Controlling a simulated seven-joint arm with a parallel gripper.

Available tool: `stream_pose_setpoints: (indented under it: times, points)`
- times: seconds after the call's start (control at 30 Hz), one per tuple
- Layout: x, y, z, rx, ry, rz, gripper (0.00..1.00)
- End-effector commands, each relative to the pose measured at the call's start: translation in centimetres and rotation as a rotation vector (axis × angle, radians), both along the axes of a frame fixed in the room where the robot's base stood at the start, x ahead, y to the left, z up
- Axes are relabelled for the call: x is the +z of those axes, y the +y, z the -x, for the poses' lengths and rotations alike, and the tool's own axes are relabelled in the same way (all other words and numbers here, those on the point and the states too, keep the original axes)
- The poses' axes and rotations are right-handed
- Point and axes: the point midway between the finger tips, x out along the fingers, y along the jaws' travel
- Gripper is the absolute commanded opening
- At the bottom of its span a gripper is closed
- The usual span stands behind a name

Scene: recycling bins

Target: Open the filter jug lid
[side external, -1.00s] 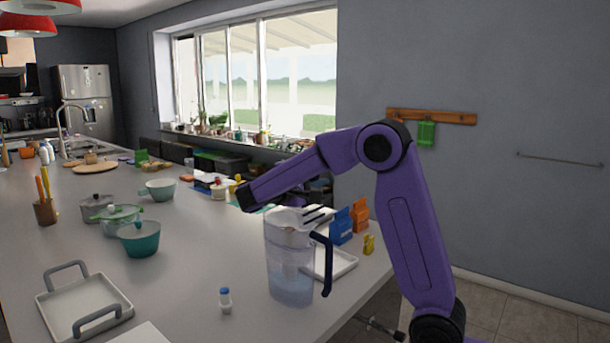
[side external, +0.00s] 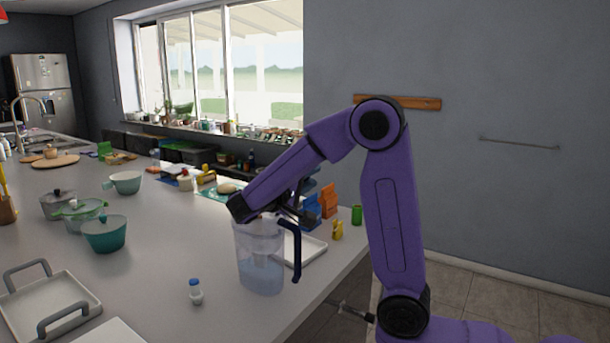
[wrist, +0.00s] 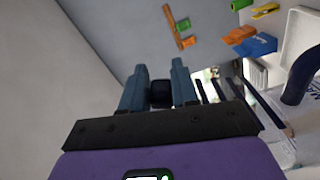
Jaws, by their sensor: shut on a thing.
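The filter jug (side external: 262,265) is clear with bluish water and stands upright near the counter's right edge. Its dark blue handle (side external: 296,250) faces right. My gripper (side external: 278,211) is at the jug's top, and my arm's end covers much of the lid. In the wrist view my gripper (wrist: 158,78) has its two fingers around a small dark piece (wrist: 160,94), which seems to be part of the lid. I cannot tell how far the lid is raised. The jug's handle (wrist: 302,75) shows at the right of that view.
A white tray (side external: 312,250) lies behind the jug. Blue, orange and yellow items (side external: 328,202) and a green item (side external: 357,215) stand farther back. A small blue-capped bottle (side external: 195,293) stands front left. A handled tray (side external: 50,308) and several pots (side external: 104,234) are farther left.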

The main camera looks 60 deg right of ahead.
Motion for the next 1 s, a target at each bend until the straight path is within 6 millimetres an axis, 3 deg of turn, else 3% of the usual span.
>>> stream_pose_setpoints:
  times: [0.37, 0.4, 0.47, 0.8, 1.0]
  points:
    - [-0.4, 0.0, 0.0, 0.003, 0.014, -0.009, 0.00]
    - [-0.4, 0.0, 0.0, 0.003, 0.014, -0.010, 0.36]
    - [-0.4, 0.0, 0.0, 0.003, 0.013, -0.009, 0.51]
    - [-0.2, 0.2, 0.0, 0.003, 0.007, -0.004, 0.51]
    - [-0.2, 2.6, -0.1, 0.006, 0.007, -0.004, 0.51]
